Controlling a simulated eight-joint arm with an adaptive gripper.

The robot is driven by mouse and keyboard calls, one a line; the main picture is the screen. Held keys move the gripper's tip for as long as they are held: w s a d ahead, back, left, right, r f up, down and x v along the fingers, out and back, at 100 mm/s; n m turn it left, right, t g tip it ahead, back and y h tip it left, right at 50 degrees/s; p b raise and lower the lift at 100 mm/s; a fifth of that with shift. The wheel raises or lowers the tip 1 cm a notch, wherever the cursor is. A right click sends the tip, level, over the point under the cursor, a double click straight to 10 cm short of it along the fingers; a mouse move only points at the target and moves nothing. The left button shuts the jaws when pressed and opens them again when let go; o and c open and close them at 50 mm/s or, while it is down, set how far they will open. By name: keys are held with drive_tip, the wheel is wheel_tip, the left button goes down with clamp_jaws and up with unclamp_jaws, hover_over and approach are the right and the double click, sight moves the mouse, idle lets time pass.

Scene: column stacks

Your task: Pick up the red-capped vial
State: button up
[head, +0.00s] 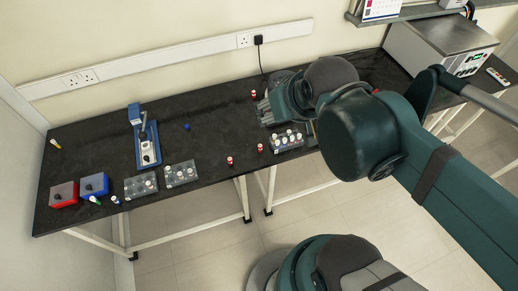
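Three small vials with red on them stand loose on the black bench (215,128). One red-marked vial (254,94) is towards the back, left of my arm. Another red-marked vial (260,148) stands near the front edge, left of a vial rack. A third red-marked vial (229,161) is further left along that edge. They are too small to tell cap from body clearly. My gripper (264,111) seems to be the grey part at the end of my teal arm, low over the bench, between the back vial and the rack. Its fingertips are too small to read.
A rack (288,141) with several vials sits beside my arm. Two more racks (140,186) (181,174), a red box (63,195), a blue box (94,186) and a blue stand (148,147) are at left. A grey machine (435,50) stands at right. The bench middle is mostly clear.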

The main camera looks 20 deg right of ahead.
drive_tip(key=shift+c, duration=0.6)
drive_tip(key=c, duration=0.5)
drive_tip(key=m+g+h+b, duration=0.2)
drive_tip(key=m+g+b, duration=0.4)
drive_tip(key=m+b, duration=0.5)
hover_over(230, 162)
drive_tip(key=p, duration=0.2)
drive_tip(key=shift+m, duration=0.9)
drive_tip(key=a+x, duration=0.2)
drive_tip(key=x, duration=0.7)
drive_tip(key=s+a+x, duration=0.1)
drive_tip(key=x, duration=0.9)
drive_tip(key=s+a+f+x, duration=0.1)
drive_tip(key=a+x, duration=0.1)
drive_tip(key=x, duration=0.8)
drive_tip(key=shift+s+a+f, duration=0.2)
drive_tip(key=shift+a+f, duration=0.05)
drive_tip(key=shift+a, duration=0.05)
drive_tip(key=shift+a+f, duration=0.15)
drive_tip(key=shift+f, duration=0.25)
